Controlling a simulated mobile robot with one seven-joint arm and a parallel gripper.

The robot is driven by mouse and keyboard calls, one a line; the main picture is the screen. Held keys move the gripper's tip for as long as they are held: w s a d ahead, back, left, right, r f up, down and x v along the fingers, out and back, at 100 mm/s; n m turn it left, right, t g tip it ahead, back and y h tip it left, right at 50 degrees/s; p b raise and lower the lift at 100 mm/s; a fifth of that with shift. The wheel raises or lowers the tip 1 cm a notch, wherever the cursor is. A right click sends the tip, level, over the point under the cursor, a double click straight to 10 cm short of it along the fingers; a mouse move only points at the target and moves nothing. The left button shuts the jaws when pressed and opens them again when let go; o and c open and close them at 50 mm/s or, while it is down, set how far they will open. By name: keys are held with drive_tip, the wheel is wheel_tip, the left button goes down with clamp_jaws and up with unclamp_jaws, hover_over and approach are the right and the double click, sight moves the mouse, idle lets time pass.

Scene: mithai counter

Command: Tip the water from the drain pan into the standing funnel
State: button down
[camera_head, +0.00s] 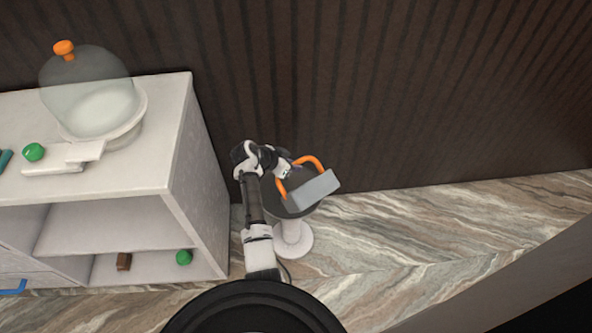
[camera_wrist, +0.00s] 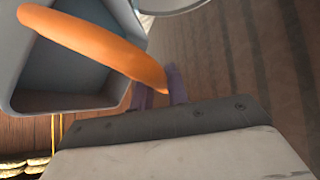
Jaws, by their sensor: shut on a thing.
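The drain pan is a grey box-like pan (camera_head: 313,191) with an orange loop handle (camera_head: 312,161). My gripper (camera_head: 288,172) is shut on the handle. In the wrist view the pan (camera_wrist: 75,75) looks tilted, its grey inside facing the camera. The orange handle (camera_wrist: 95,42) crosses it to my fingers (camera_wrist: 158,92). The standing funnel (camera_head: 280,211) appears as a dark round top on a white pedestal. The pan appears over or in front of its top and hides part of it. I cannot make out any water.
A white shelf unit (camera_head: 182,140) stands at the left. A glass dome with an orange knob (camera_head: 85,88) and a green ball (camera_head: 33,152) are on top. A brown block (camera_head: 124,261) and a green ball (camera_head: 184,257) lie inside. The marble floor (camera_head: 440,225) is clear at right.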

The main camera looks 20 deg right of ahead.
drive_tip(key=w+g+b, duration=0.1)
drive_tip(key=b, duration=0.1)
drive_tip(key=w+f+n+g+h+b, duration=0.1)
drive_tip(key=b, duration=0.2)
drive_tip(key=w+a+n+g+b, duration=0.1)
drive_tip(key=w+g+b, duration=0.1)
drive_tip(key=b, duration=0.1)
drive_tip(key=shift+w+f+h, duration=0.1)
drive_tip(key=shift+f+h, duration=0.05)
drive_tip(key=shift+h, duration=0.15)
drive_tip(key=shift+w+n+b, duration=0.1)
drive_tip(key=shift+n+b, duration=0.2)
drive_tip(key=shift+b, duration=0.15)
drive_tip(key=shift+a, duration=0.15)
idle(2.2)
